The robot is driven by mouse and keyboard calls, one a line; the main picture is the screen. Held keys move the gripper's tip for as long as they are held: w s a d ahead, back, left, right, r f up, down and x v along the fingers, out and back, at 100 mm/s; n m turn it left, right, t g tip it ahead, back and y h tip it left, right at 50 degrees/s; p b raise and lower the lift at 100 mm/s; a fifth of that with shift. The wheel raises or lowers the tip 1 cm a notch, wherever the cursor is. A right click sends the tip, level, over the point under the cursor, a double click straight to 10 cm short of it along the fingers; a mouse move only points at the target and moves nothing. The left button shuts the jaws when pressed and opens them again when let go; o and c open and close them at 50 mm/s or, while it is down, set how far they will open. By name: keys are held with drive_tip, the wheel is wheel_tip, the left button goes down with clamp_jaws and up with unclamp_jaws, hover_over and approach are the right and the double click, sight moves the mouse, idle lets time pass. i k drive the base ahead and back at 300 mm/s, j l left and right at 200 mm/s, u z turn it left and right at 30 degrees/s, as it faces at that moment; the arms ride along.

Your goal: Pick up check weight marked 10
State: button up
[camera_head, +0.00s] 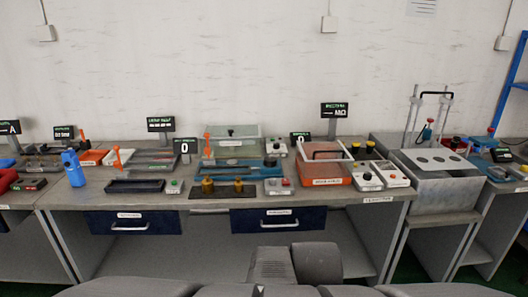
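Two small brass-coloured pieces, the left one (207,185) and the right one (238,184), stand upright on a dark mat (222,196) near the front edge of the middle bench. They look like weights, but no marking is readable on either, so I cannot tell which is marked 10. Nothing touches them from above. Grey parts of my own body show at the bottom centre, in front of the bench. My gripper's fingers cannot be made out in this view.
A blue-and-grey fixture (240,170) stands behind the brass pieces. A small box with buttons (278,187) is to their right, and a dark tray (135,186) to their left. An orange bin (325,170) and a blue bottle (73,168) stand further out.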

sight(207, 183)
drive_tip(key=i+j, duration=0.75)
drive_tip(key=j, duration=0.2)
drive_tip(key=i+j+u, duration=0.1)
drive_tip(key=i+j, duration=0.7)
drive_tip(key=j, duration=0.15)
